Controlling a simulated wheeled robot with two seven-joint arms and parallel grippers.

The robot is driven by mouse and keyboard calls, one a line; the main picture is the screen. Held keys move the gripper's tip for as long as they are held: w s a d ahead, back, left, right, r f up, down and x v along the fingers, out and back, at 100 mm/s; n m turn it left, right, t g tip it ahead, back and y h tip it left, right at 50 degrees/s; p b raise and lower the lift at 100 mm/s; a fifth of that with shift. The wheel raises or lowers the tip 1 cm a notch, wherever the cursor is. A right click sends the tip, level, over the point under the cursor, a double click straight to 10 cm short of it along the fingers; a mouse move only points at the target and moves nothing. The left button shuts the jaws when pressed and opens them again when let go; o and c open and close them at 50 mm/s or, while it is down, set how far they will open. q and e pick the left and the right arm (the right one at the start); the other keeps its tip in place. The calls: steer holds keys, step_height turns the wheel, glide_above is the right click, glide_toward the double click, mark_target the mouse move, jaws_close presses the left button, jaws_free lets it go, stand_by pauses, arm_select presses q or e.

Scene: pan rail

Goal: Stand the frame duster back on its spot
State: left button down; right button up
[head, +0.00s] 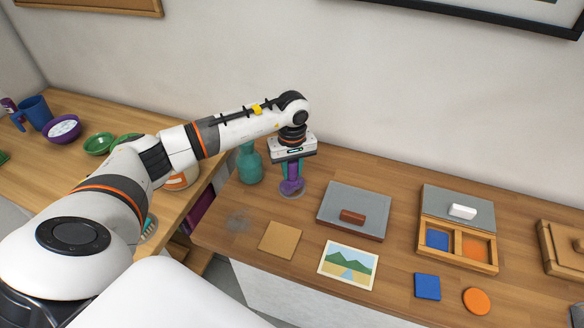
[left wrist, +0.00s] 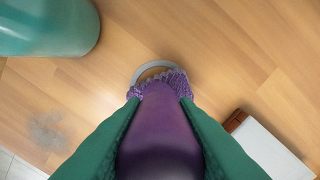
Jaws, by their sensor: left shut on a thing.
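The frame duster (head: 291,187) is purple and roughly upright, with a bristled lower end that shows in the left wrist view (left wrist: 160,125). My left gripper (head: 292,168) is shut on it from above, its green fingers on either side. A grey ring (left wrist: 142,72) on the wooden table shows just past the bristles; the duster hides part of it. In the head view the duster's lower end is over or on this ring. I cannot tell whether it touches the table. My right gripper is not in view.
A teal vase (head: 249,164) stands close left of the duster. A grey board (head: 340,205) with a red-brown block (head: 352,217) lies to the right. A dusty smudge (head: 238,221), a tan square (head: 280,240) and a landscape picture (head: 348,265) are nearer the front.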

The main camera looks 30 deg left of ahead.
arm_select(q)
steer(key=shift+f+b, duration=0.3)
steer(key=shift+f, duration=0.1)
steer(key=c, duration=1.1)
jaws_free()
steer(key=shift+o, duration=0.2)
steer(key=shift+r+p, duration=2.25)
steer(key=shift+r, duration=1.85)
steer(key=shift+f, duration=0.1)
steer(key=shift+b, duration=0.3)
